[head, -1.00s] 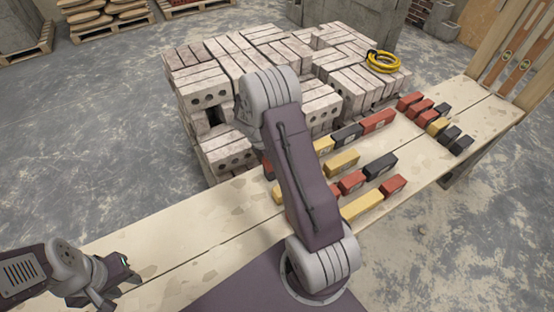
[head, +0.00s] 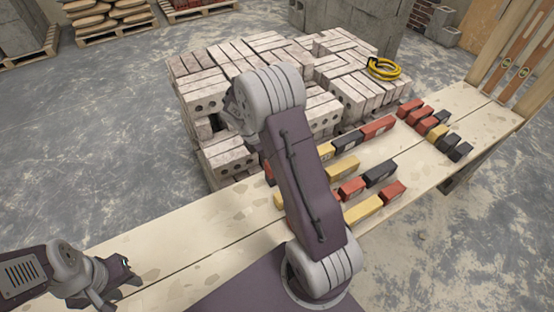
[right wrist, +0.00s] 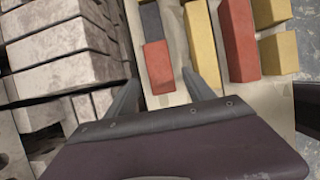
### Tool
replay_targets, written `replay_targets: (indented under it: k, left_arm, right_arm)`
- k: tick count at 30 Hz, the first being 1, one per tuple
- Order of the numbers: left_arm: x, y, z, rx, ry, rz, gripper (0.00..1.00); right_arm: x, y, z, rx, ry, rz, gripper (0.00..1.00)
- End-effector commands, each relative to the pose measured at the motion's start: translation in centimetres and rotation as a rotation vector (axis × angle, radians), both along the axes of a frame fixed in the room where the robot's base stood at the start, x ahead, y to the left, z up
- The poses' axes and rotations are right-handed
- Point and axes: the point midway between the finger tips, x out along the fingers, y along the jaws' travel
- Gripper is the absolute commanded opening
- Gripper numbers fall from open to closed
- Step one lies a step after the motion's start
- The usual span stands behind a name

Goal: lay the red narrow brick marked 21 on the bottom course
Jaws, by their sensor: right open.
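In the right wrist view a short red brick (right wrist: 158,67) lies on the boards between my right gripper's fingers, with a dark brick (right wrist: 151,20) at its far end. My right gripper (right wrist: 160,79) is open, and nothing is held in it. I cannot read a 21 on any brick. In the head view my right arm hides that gripper. My left gripper (head: 118,280) is empty over the near left of the boards, its fingers apart. Red (head: 378,127), black (head: 347,140) and yellow (head: 325,151) bricks lie along the far edge; I cannot tell which form the bottom course.
Yellow (right wrist: 201,38) and longer red (right wrist: 238,40) bricks lie close right of the right gripper. Grey brick stacks (right wrist: 60,55) stand close on its left. A yellow coil (head: 383,68) lies on them. The left boards (head: 185,228) are clear.

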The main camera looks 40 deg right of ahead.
Motion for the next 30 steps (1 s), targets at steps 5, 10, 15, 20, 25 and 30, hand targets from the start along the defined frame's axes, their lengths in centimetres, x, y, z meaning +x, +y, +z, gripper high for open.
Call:
replay_targets:
  k: [5, 10, 15, 20, 25, 30]
  left_arm:
    - [0.0, 0.0, 1.0, 0.000, 0.000, 0.000, 0.36]
    - [0.0, 0.0, 1.1, 0.000, 0.000, 0.000, 0.36]
    - [0.0, 0.0, 1.1, 0.000, 0.000, 0.000, 0.36]
    - [0.0, 0.0, 1.0, 0.000, 0.000, 0.000, 0.36]
    - [0.0, 0.0, 1.0, 0.000, 0.000, 0.000, 0.36]
    - [0.0, 0.0, 1.0, 0.000, 0.000, 0.000, 0.36]
  right_arm:
    - [0.2, 1.3, 3.3, 0.000, -0.002, 0.001, 0.62]
    - [0.2, 1.8, 4.2, 0.001, 0.001, 0.000, 0.62]
    - [-1.4, 3.9, 4.4, 0.055, -0.068, -0.141, 0.62]
    - [-8.1, 10.9, 4.6, 0.250, -0.277, -0.767, 0.62]
    - [-13.4, 14.8, 4.4, 0.363, -0.381, -1.321, 0.62]
    - [-14.6, 15.5, 4.3, 0.378, -0.398, -1.461, 0.62]
